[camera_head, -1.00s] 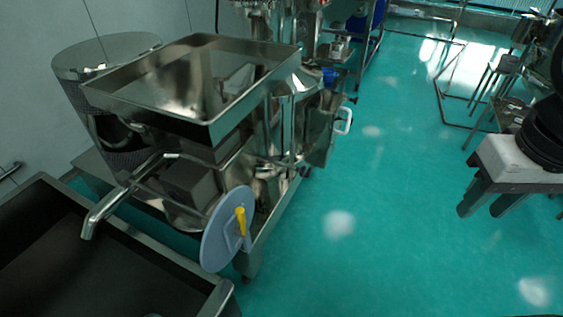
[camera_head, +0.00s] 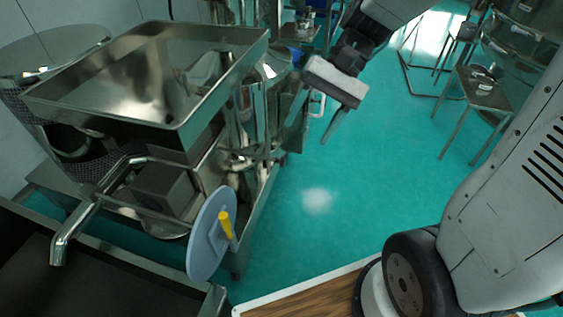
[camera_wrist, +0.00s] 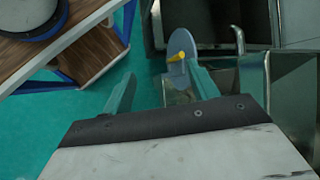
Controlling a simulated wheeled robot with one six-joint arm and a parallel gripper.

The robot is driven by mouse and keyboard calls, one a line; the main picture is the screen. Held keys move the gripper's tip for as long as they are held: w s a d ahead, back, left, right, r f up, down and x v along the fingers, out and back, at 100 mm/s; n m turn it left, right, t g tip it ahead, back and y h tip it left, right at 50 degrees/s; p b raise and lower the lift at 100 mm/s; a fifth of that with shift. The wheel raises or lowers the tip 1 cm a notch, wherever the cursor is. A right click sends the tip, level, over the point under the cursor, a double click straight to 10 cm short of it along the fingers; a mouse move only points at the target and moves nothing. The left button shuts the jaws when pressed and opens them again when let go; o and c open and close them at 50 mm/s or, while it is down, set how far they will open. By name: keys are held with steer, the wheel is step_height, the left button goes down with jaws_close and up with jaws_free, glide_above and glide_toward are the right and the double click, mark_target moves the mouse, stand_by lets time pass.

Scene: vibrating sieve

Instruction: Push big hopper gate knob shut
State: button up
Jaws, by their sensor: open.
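The big hopper (camera_head: 150,85) is a wide, open steel pan on top of the sieve machine, at the left in the head view. I cannot single out a gate knob on it for certain. A yellow handle (camera_head: 226,225) sits on a blue-grey disc (camera_head: 206,245) at the machine's front. The yellow handle (camera_wrist: 181,45) and disc (camera_wrist: 186,18) also show in the wrist view, beyond the fingers. My gripper (camera_head: 318,122) is open and empty, to the right of the hopper. Its spread fingers show in the wrist view (camera_wrist: 160,70).
A dark steel bin (camera_head: 100,275) with a curved spout (camera_head: 75,225) above it is at the lower left. Steel tables (camera_head: 480,95) stand at the right. The green floor (camera_head: 330,215) between is open.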

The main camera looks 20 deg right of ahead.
steer(key=w+f+m+y, duration=0.4)
steer(key=w+f, duration=0.2)
steer(key=w, duration=0.2)
steer(key=m+t+y, duration=0.5)
steer(key=m+t, duration=0.3)
steer(key=m, duration=0.2)
glide_above(283, 162)
steer(key=s+d, duration=0.3)
steer(key=s, duration=0.1)
step_height(283, 162, down, 19)
steer(key=w+d+f+m+t+h, duration=0.1)
steer(key=d+f+m+t+h, duration=0.15)
steer(key=f+m+t, duration=0.7)
steer(key=w+a+f+n+g, duration=0.2)
steer(key=w+a, duration=0.1)
steer(key=w+a+f+n+g+y, duration=0.1)
steer(key=a, duration=0.1)
steer(key=shift+w+f+g, duration=0.2)
steer(key=shift+f+g, duration=0.15)
steer(key=shift+f, duration=0.05)
